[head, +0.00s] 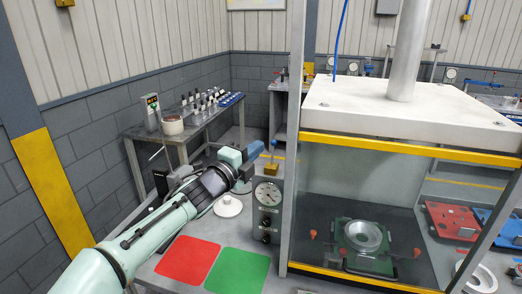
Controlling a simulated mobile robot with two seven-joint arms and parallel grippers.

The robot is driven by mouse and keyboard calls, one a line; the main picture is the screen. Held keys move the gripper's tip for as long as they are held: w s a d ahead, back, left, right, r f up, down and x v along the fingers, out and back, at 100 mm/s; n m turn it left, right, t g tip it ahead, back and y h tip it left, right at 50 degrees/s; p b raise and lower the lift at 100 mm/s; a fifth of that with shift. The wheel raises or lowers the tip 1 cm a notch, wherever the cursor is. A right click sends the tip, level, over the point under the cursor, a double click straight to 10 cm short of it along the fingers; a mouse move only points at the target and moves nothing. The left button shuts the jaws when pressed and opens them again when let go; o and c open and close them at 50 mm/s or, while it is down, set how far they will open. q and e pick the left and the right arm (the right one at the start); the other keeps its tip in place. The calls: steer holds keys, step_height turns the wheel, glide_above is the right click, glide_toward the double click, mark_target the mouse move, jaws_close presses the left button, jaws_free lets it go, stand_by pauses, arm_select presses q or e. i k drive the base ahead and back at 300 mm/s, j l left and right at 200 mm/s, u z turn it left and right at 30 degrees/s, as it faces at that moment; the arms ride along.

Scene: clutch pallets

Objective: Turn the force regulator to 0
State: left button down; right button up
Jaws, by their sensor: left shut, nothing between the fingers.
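A grey box with a round white dial gauge (268,194) and black knobs (266,238) on its front stands left of the press frame; it looks like the force regulator. The dial reading is too small to tell. A yellow piece (271,169) stands at its top. My left arm reaches in from the lower left, and its gripper (260,148) is shut and empty, seen above and slightly left of the box, apart from the knobs. My right gripper is not in view.
A press enclosure with a white top (400,118) and yellow edges stands on the right, with a green fixture (346,240) inside. Red (189,260) and green (238,270) mats lie in front. A white disc (228,206) is beside the box. A side table (180,136) stands behind.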

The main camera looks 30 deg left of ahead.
mark_target(266, 223)
steer(key=k+j, duration=0.1)
steer(key=k, duration=0.9)
